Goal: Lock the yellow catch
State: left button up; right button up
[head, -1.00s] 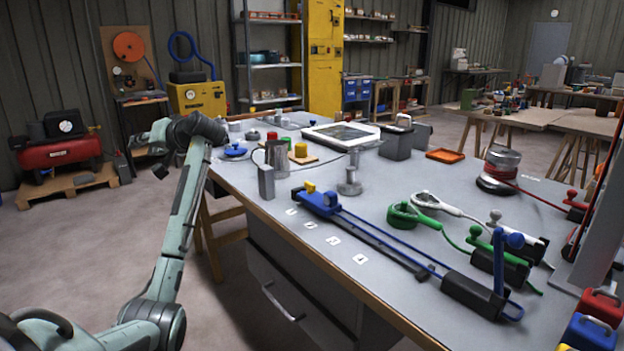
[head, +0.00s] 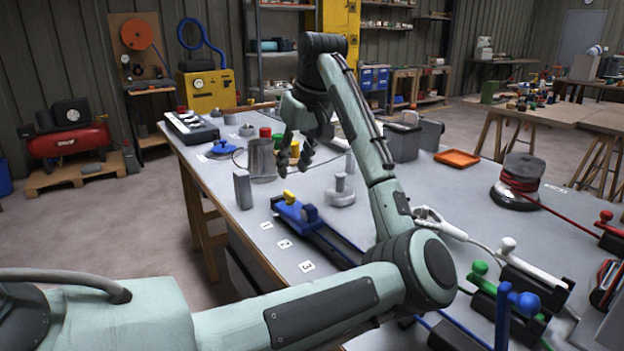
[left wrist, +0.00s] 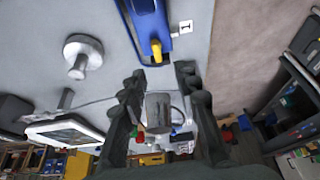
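The yellow catch (head: 290,197) sits at the far end of a long blue fixture (head: 318,232) on the grey bench. In the left wrist view the yellow catch (left wrist: 156,50) lies just beyond the fingertips, at the end of the blue body (left wrist: 147,22). My left gripper (head: 294,160) hangs above the bench, past the catch in the head view and apart from it. In the left wrist view its two fingers (left wrist: 162,72) are spread, with nothing held between them. My forearm hides part of the fixture. My right gripper is not in view.
A grey upright block (head: 243,189) stands left of the catch, and a metal knobbed weight (head: 341,192) stands to its right. A grey mug (head: 262,160) is behind. Green (head: 480,268) and white (head: 508,244) handles lie nearer on the right. Bare bench surrounds the number labels.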

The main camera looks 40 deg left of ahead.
aim_at(289, 193)
pick_arm(q)
jog(key=x, duration=0.3)
jog(key=shift+d+f, duration=0.2)
jog(key=shift+f, duration=0.05)
jog(key=x, duration=0.2)
jog(key=shift+w+a+f, duration=0.1)
jog(key=shift+f, duration=0.2)
jog(key=shift+a+f, duration=0.25)
jog(key=shift+f, duration=0.35)
jog(key=shift+w+f, duration=0.1)
jog(key=c, duration=0.6)
grip_shut()
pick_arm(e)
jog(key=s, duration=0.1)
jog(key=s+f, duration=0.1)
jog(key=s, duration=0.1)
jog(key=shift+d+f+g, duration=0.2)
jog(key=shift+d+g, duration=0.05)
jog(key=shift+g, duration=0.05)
